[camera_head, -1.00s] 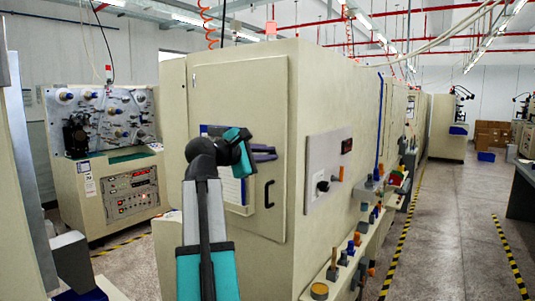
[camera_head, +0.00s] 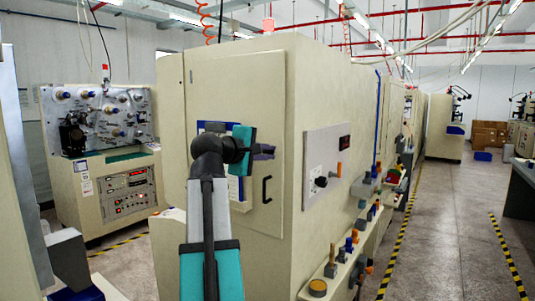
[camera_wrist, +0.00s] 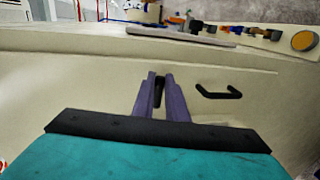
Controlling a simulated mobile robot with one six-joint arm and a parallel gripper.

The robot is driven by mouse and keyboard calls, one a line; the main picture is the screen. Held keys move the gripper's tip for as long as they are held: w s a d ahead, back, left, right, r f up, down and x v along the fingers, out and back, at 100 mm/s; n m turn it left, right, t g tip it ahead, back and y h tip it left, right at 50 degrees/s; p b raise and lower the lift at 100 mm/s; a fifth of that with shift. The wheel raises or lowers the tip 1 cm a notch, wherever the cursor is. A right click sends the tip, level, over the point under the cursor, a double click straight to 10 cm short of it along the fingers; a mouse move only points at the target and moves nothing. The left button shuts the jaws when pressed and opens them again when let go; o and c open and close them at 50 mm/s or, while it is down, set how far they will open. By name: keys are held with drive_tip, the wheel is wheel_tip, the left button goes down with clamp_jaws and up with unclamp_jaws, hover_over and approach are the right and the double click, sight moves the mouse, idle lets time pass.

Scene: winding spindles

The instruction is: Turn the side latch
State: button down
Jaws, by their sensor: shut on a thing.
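The side latch (camera_wrist: 159,92) is a small dark upright piece on the cream cabinet door in the wrist view. The two purple fingers of my gripper (camera_wrist: 158,85) stand on either side of it and are shut on it. In the head view my gripper (camera_head: 265,152) is at the door's upper middle, its teal body to the left of the fingers. The latch is hidden behind the fingers there. The cabinet door (camera_head: 235,85) looks closed. A black bar handle (camera_head: 266,190) sits just below the gripper and also shows in the wrist view (camera_wrist: 218,92).
A grey panel with a black knob (camera_head: 321,182) and an orange-tipped switch is on the cabinet's right side. A ledge with several coloured knobs (camera_head: 345,250) runs along its foot. Another machine (camera_head: 105,165) stands at left. The aisle at right is open floor.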

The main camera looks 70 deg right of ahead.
drive_tip(key=c, duration=1.8)
unclamp_jaws()
drive_tip(key=shift+o, duration=0.2)
drive_tip(key=shift+a, duration=0.15)
drive_tip(key=b+v, duration=0.2)
drive_tip(key=v, duration=1.1)
drive_tip(key=shift+a+b, duration=0.3)
drive_tip(key=shift+b, duration=0.05)
